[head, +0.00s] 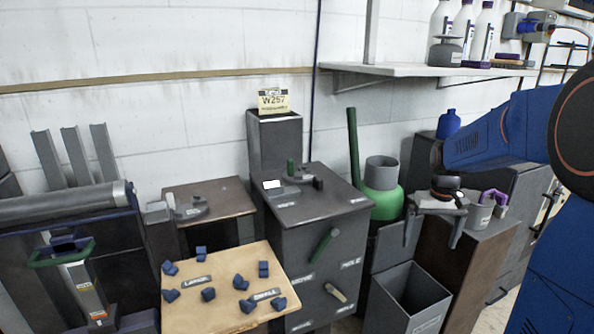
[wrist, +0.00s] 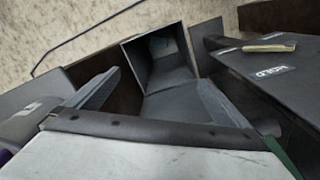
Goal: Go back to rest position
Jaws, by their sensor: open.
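My gripper (head: 434,224) is at the right of the head view, at the end of my blue arm, with its two dark fingers pointing down. The fingers are spread apart and hold nothing. In the wrist view my gripper (wrist: 160,95) shows as two grey fingers, one at each side, with a gap between them. Beyond that gap is an open dark bin (wrist: 165,60). In the head view the same bin (head: 410,300) stands on the floor, below and slightly left of my gripper. Its visible inside looks empty.
A dark cabinet (head: 315,230) with a green lever (head: 325,243) stands left of the bin. A green bottle (head: 383,200) is behind it. A grey cup (head: 480,214) stands right beside my gripper in the picture. A wooden board (head: 222,290) holds several blue pieces. A shelf (head: 420,70) hangs above.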

